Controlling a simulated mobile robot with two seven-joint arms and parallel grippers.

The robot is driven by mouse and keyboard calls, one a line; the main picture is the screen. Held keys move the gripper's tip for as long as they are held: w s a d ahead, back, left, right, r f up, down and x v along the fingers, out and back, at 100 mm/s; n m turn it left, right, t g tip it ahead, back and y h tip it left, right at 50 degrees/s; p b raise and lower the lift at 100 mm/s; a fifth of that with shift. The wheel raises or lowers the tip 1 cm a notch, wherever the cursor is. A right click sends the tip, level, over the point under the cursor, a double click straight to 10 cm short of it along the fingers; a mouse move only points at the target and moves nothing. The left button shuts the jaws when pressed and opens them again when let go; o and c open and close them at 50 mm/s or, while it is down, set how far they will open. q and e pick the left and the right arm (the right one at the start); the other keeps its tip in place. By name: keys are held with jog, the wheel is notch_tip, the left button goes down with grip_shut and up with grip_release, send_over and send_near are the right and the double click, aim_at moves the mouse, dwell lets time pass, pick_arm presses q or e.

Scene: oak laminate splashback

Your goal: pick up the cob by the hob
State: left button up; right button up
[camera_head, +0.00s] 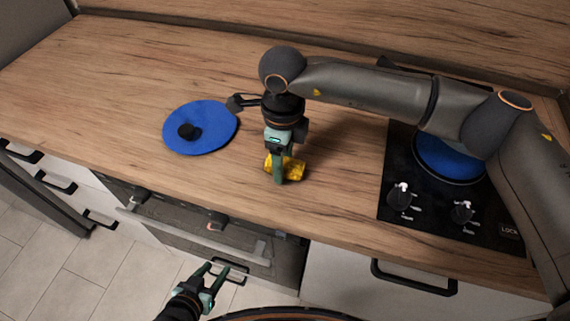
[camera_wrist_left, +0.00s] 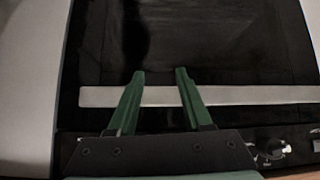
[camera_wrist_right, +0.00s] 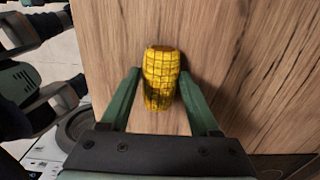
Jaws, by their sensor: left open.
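The yellow cob (camera_head: 293,168) lies on the wooden worktop, left of the black hob (camera_head: 397,169). My right gripper (camera_head: 279,181) points down at it and hides its middle in the head view. In the right wrist view the cob (camera_wrist_right: 161,72) lies between the spread fingers of my right gripper (camera_wrist_right: 161,74), with a narrow gap on each side near the tips.
A blue lid (camera_head: 212,115) with a black knob lies on the worktop to the left. A blue pan (camera_head: 445,163) is on the hob, partly behind my right arm. In the left wrist view a dark oven door with a pale handle (camera_wrist_left: 240,95) faces my left gripper.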

grip_shut()
jog(key=shift+r, duration=0.15)
dwell(0.4)
